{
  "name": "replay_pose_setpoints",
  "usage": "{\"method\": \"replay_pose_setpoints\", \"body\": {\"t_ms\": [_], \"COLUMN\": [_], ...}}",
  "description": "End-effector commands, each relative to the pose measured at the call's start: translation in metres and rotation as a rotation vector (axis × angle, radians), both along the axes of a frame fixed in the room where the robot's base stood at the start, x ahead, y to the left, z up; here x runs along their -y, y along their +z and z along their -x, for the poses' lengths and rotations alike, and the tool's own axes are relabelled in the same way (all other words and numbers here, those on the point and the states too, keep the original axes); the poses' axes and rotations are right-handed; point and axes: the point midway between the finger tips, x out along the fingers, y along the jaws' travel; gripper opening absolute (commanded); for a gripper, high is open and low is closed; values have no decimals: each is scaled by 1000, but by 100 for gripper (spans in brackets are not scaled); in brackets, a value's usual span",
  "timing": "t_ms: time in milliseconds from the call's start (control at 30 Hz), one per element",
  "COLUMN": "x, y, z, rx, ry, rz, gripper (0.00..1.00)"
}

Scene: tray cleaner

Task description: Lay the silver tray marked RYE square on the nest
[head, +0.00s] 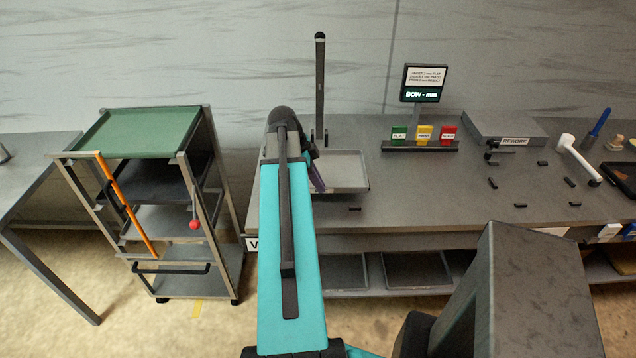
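A silver tray (347,184) with a raised rim lies on the bench at the foot of a dark upright post. Its left part is hidden behind my arm, and I can read no RYE mark on it. My gripper (317,176) is at the tray's left side, mostly hidden by my teal arm. Only a dark, purplish finger part shows, over or beside the tray. I cannot tell whether it touches the tray or is open or shut. Several small black blocks (493,183) stand spaced out on the bench at the right; whether they form the nest is unclear.
The post (320,85) rises behind the tray. A rack (222,190) with a green top tray (140,132) stands left. Bench between tray and blocks is mostly clear.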

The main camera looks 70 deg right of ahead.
Motion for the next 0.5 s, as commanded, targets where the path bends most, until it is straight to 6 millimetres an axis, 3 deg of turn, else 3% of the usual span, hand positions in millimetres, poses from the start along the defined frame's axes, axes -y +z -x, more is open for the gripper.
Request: {"method": "replay_pose_setpoints", "body": {"t_ms": [500], "x": [0], "y": [-35], "z": [-1], "rx": [0], "ry": [2], "rz": [2], "gripper": [0]}}
